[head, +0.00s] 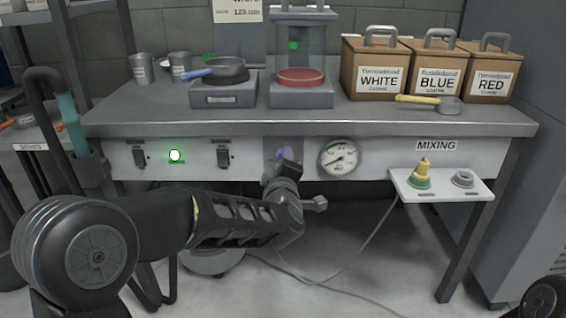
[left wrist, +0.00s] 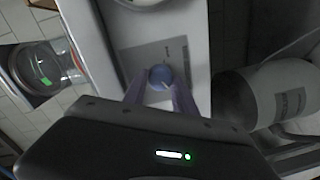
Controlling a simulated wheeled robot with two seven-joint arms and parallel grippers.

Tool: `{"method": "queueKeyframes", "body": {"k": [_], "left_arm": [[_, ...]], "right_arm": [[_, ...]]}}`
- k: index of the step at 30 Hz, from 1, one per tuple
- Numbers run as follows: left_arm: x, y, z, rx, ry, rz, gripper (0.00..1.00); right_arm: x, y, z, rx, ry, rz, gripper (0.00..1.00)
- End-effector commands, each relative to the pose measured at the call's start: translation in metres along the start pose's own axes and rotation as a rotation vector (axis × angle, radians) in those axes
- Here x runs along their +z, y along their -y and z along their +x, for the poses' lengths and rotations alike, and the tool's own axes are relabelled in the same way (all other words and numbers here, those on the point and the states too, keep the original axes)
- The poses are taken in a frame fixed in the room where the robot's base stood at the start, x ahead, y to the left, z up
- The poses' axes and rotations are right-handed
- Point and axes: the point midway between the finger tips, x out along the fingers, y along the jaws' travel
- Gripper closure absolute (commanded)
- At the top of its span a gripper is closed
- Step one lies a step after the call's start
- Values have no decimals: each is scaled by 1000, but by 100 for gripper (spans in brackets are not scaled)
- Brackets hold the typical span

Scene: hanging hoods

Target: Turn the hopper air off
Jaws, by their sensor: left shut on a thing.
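A blue round knob (head: 284,153) sits on the front panel (head: 380,160) of the bench, left of a dial gauge (head: 340,158). My left gripper (head: 287,166) is in front of the knob and partly covers it. In the left wrist view its two fingers stand on either side of the knob (left wrist: 160,76), shut on it. A label behind the knob is too small to read. A clear hopper (head: 287,50) with a green mark stands on the bench above; it also shows in the left wrist view (left wrist: 42,66). My right gripper is not in view.
Two dark switches (head: 139,155) (head: 223,155) flank a lit green lamp (head: 175,156) on the panel. A pan (head: 228,70) and boxes labelled WHITE (head: 378,82), BLUE and RED stand on the bench. A mixing shelf (head: 445,186) juts out at right. A cable hangs below.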

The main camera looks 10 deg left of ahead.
Motion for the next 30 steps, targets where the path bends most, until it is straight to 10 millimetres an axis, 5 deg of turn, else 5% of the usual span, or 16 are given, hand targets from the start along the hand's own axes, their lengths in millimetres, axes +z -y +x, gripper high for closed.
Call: {"method": "queueKeyframes", "body": {"k": [1,2,9,20,30], "left_arm": [[1,1,0,-3,2,-1,100],[1,1,0,-3,2,-1,66],[0,1,0,-1,1,0,47],[0,0,-4,-1,1,1,45],[0,-2,-53,0,2,2,45]], "right_arm": [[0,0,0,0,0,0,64],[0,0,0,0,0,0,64],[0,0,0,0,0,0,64],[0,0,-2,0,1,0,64],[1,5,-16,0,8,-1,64]]}}
